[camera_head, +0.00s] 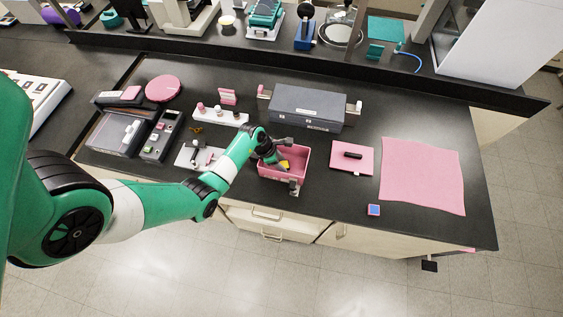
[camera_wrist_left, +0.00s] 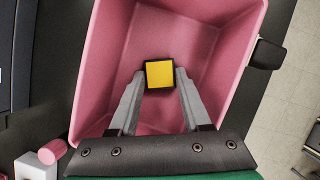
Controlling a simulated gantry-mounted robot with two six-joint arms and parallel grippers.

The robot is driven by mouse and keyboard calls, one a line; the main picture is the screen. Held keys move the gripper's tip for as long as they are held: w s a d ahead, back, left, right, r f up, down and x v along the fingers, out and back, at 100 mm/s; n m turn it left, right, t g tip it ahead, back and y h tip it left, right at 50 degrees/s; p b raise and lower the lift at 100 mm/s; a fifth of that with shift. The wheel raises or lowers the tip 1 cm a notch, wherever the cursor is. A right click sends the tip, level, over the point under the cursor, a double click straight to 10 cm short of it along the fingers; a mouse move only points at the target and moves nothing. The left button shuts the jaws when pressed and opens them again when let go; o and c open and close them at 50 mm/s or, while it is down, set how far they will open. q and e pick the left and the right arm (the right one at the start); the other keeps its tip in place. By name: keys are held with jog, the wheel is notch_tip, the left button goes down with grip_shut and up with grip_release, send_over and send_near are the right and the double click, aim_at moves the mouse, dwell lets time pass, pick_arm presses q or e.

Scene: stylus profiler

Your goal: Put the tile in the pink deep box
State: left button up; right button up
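The tile (camera_wrist_left: 160,74), a small yellow square with a dark rim, shows between my left fingertips in the left wrist view. In the head view its yellow face (camera_head: 284,164) shows within the outline of the pink deep box. My left gripper (camera_head: 279,161) points down into the box opening and is shut on the tile, with a fingertip at each side of it. The pink deep box (camera_head: 301,163) stands open near the front of the bench; its wall (camera_wrist_left: 228,70) surrounds the fingertips in the wrist view. My right gripper is not in view.
A grey case (camera_head: 307,105) stands behind the box. A pink plate with a black object (camera_head: 352,157), a pink mat (camera_head: 422,175) and a small blue-topped block (camera_head: 374,210) lie to the right. Trays and instruments crowd the left side.

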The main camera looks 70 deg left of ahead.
pick_arm(q)
jog(key=o, duration=0.4)
jog(key=shift+r, duration=0.4)
jog(key=p+v, duration=0.4)
jog(key=v, duration=0.7)
jog(key=shift+s+r, duration=0.2)
